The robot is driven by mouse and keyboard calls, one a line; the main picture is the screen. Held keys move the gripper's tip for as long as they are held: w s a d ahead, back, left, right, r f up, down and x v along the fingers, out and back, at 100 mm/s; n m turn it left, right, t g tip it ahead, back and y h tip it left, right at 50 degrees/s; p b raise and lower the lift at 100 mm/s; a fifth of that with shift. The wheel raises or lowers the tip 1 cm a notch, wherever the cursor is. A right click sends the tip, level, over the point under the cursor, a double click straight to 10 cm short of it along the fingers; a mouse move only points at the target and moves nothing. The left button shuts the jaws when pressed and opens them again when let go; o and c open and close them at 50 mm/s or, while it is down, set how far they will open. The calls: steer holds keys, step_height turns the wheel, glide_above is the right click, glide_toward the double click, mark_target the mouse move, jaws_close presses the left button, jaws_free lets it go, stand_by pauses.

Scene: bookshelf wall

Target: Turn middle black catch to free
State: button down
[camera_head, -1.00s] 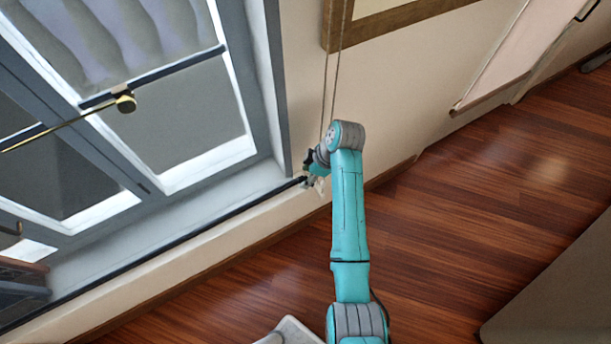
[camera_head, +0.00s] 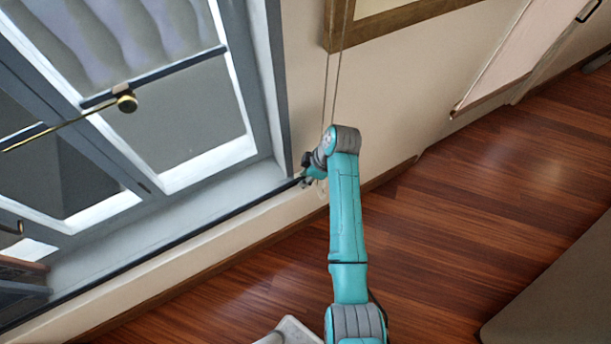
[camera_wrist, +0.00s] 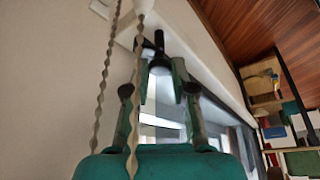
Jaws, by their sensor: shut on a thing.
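A black catch (camera_wrist: 159,42) shows at the top middle of the wrist view, at the fingertips. It sits against a pale ledge or wall bracket. My gripper (camera_wrist: 161,68) is shut on this black catch, one finger on each side of it. In the head view my gripper (camera_head: 312,174) is at the wall by the lower right corner of the grey window. The catch itself is mostly hidden there behind my wrist. I cannot make out its exact turn angle, nor any other catches beside it.
Two cords (camera_head: 334,85) hang down the wall close to my wrist; in the wrist view the twisted cords (camera_wrist: 98,85) pass close by my gripper. A grey-framed window (camera_head: 262,75) with a brass rod (camera_head: 65,122) is at left. Wooden floor (camera_head: 470,190) lies open at right.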

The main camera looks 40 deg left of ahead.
steer(key=shift+s+m+t, duration=0.15)
steer(key=shift+m+t, duration=0.4)
steer(key=shift+m, duration=0.9)
steer(key=shift+s+m+t, duration=0.1)
steer(key=shift+m+t, duration=0.45)
steer(key=shift+m, duration=0.9)
steer(key=c, duration=1)
jaws_free()
steer(key=shift+o, duration=0.2)
steer(key=v, duration=1.2)
steer(key=shift+d, duration=0.3)
steer(key=shift+f, duration=0.15)
